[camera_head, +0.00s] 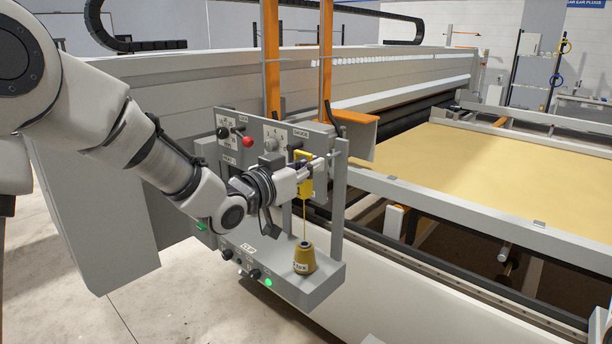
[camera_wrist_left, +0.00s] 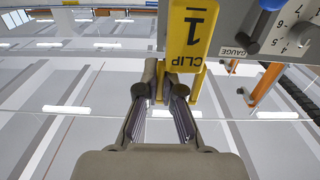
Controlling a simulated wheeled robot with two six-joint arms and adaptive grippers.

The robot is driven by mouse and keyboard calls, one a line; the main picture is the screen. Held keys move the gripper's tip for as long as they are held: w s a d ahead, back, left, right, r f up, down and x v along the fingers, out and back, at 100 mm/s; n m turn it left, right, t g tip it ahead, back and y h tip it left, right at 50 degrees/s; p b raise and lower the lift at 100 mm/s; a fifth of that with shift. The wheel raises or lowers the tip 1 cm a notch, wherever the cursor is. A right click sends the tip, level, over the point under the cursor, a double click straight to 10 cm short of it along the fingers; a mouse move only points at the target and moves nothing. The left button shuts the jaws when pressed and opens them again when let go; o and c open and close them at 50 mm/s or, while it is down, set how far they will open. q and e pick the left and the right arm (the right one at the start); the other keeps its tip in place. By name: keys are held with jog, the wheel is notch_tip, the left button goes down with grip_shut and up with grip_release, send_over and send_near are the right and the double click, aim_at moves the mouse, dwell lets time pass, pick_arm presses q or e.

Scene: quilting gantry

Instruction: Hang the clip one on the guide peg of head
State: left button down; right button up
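My left gripper (camera_head: 306,172) comes in from the left, in front of the machine's control panel (camera_head: 284,132). It is shut on the yellow clip (camera_head: 304,188), above the tray. In the left wrist view the clip (camera_wrist_left: 190,34) reads "CLIP 1", and its lower part lies at the fingertips (camera_wrist_left: 163,82). A thin yellow thread (camera_head: 305,220) runs from the clip down to a yellow thread cone (camera_head: 305,259), which stands upright on the grey tray (camera_head: 322,284). I cannot clearly pick out the guide peg. My right gripper is not in view.
The panel carries a red-knobbed lever (camera_head: 247,142) and dials; a blue knob (camera_wrist_left: 271,4) shows in the left wrist view. A grey upright (camera_head: 338,195) stands right of the clip. Orange posts (camera_head: 271,60) rise behind. The yellow fabric bed (camera_head: 480,165) lies to the right.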

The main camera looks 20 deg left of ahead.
pick_arm(q)
jog(key=d+f+p+x, duration=0.1)
jog(key=x, duration=0.7)
jog(key=shift+d, duration=0.25)
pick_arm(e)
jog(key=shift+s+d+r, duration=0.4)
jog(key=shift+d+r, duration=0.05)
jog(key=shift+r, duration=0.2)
pick_arm(q)
jog(key=shift+f, duration=0.2)
jog(key=c, duration=1.2)
grip_release()
jog(key=shift+w, duration=0.1)
jog(key=shift+r, duration=0.1)
jog(key=shift+r, duration=0.1)
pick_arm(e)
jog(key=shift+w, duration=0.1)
